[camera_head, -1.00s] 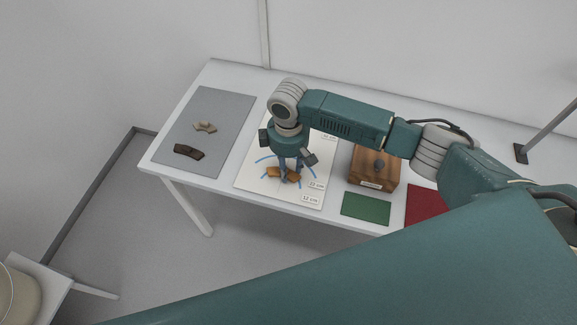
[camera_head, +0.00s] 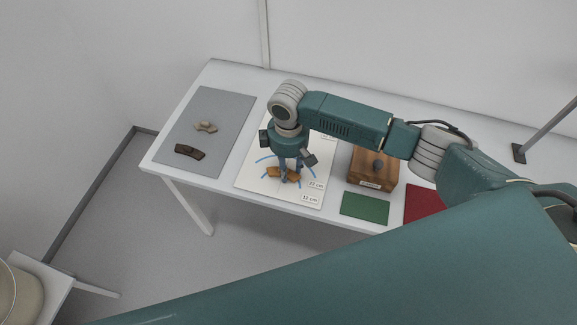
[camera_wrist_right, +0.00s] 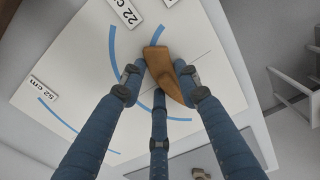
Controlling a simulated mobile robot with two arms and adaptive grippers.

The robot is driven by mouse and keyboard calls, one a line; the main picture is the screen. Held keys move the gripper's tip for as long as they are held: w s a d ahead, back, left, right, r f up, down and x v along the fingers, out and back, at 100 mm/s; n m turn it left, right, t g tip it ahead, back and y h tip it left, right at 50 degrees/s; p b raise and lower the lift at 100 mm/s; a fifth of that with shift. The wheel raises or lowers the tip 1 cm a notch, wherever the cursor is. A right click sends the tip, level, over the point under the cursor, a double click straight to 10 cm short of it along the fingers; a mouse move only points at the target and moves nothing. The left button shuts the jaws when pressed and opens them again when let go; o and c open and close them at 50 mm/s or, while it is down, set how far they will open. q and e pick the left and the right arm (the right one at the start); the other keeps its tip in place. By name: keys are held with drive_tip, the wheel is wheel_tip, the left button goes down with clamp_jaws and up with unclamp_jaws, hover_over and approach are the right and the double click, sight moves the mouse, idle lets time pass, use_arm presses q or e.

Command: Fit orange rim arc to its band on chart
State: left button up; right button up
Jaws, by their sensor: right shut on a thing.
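The orange rim arc (camera_head: 273,172) is on or just over the white chart (camera_head: 250,187), near the front. My right gripper (camera_head: 284,178) points down over the chart with its fingers around the arc's middle. In the right wrist view the orange arc (camera_wrist_right: 156,58) sits between the fingers of the right gripper (camera_wrist_right: 162,78), which is shut on it. The arc lies across a curved blue band (camera_wrist_right: 160,38) there; whether it touches the chart I cannot tell. Fingers hide part of the arc and band. My left gripper is not in view.
A grey mat (camera_head: 222,107) on the left holds a pale sherd (camera_head: 206,127) and a dark brown sherd (camera_head: 189,152). Green (camera_head: 365,204) and red (camera_head: 424,201) mats lie along the front edge.

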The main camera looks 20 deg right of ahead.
sight(288, 168)
drive_tip(key=shift+p, duration=0.8)
idle(0.7)
drive_tip(key=shift+f, duration=0.1)
drive_tip(key=o, duration=1.8)
drive_tip(key=shift+c, duration=0.2)
wheel_tip(288, 168, up, 8)
drive_tip(key=p, duration=0.9)
